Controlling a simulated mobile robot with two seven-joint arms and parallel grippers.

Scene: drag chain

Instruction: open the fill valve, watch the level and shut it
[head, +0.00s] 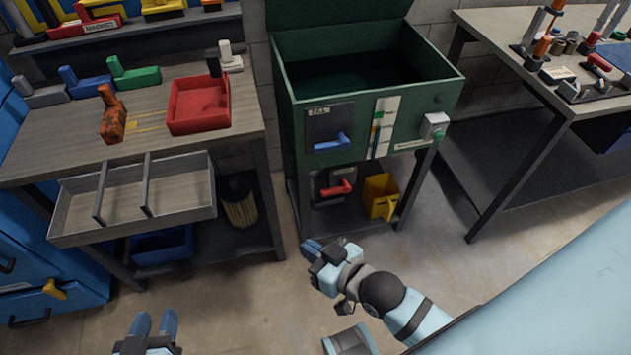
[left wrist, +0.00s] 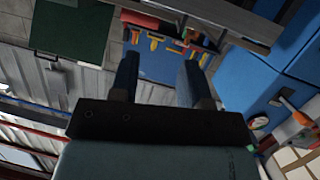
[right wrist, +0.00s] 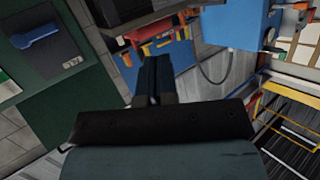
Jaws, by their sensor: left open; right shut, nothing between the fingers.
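The green tank (head: 360,85) stands open-topped at the centre of the head view. Its front has a dark plate marked FILL with a blue lever handle (head: 331,143), which also shows in the right wrist view (right wrist: 40,36). A white level gauge strip (head: 383,125) is to the right of the plate. A red lever handle (head: 336,188) is on a dark fitting below. My right gripper (head: 309,246) is shut and empty, below and in front of the red lever, touching neither lever. My left gripper (head: 154,322) is open and empty at the bottom left, away from the tank.
A yellow bucket (head: 380,195) stands beneath. On the left, a bench holds a red tray (head: 199,104), with an open drawer (head: 132,200) jutting out. Another bench (head: 508,60) stands right. The floor before the tank is clear.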

